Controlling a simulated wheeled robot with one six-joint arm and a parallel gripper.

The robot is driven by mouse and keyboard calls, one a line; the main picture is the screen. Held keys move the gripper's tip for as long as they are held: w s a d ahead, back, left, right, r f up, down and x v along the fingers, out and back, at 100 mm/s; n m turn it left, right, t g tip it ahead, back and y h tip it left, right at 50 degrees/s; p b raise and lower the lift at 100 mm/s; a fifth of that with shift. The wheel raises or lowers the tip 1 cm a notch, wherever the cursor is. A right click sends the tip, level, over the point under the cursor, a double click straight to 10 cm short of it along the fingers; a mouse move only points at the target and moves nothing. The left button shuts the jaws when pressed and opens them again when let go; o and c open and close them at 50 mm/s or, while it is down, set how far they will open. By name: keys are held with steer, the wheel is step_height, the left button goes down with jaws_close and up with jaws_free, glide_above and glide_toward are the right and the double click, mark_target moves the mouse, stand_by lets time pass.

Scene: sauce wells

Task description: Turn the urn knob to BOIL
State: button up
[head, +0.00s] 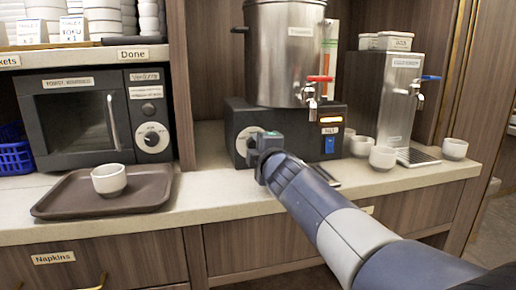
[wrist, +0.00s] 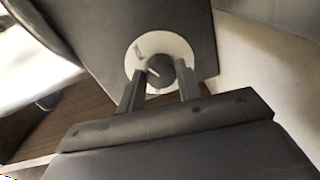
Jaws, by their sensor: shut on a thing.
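The urn (head: 286,55) is a steel drum with a red-handled tap, standing on a dark base (head: 325,112). The urn knob sits on a pale round dial (head: 243,137) at the left of the base front. In the wrist view the dark knob (wrist: 156,70) shows a light pointer line at the middle of the dial (wrist: 135,58). My gripper (head: 262,143) is at the dial, and the wrist view shows my gripper (wrist: 160,82) with its fingers on either side of the knob, shut on it. The dial's lettering is too blurred to read.
A microwave (head: 95,115) with its own dial stands at the left, behind a brown tray (head: 60,198) bearing a white cup (head: 109,179). A steel dispenser (head: 388,95) and several white cups (head: 383,157) stand right of the urn. The counter between tray and urn is clear.

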stand_by(0.3)
steer(key=o, duration=1)
steer(key=p+v, duration=0.1)
steer(key=v, duration=0.8)
steer(key=shift+s+r, duration=0.15)
steer(key=shift+s, duration=0.1)
steer(key=shift+s+d, duration=0.3)
steer(key=shift+s, duration=0.35)
steer(key=shift+w, duration=0.15)
steer(key=b+x, duration=0.1)
steer(key=x, duration=0.9)
steer(key=shift+w+a, duration=0.15)
steer(key=shift+w, duration=0.15)
steer(key=shift+s, duration=0.1)
